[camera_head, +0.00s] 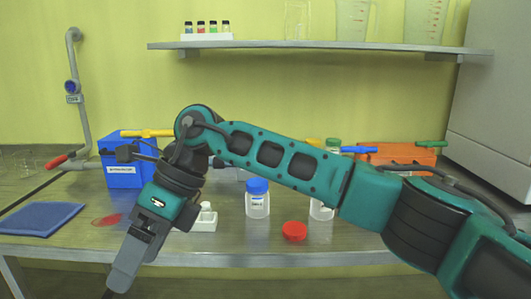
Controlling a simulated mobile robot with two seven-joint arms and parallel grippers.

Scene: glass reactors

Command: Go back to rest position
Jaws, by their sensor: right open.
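My right arm reaches in from the right, across the bench, and bends down at the left. Its gripper (120,277) hangs in front of the bench's front edge at the lower left, pointing down and slightly left. It is open, and I see nothing held between the fingers. The near finger hides much of the far one. My left gripper is not in view.
The metal bench (345,238) carries a blue box (125,177), a blue-capped bottle (257,203), a red cap (294,231), an orange box (398,156) and a blue cloth (40,217). A red spot (107,220) lies near the gripper. A wall shelf (320,45) holds glassware.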

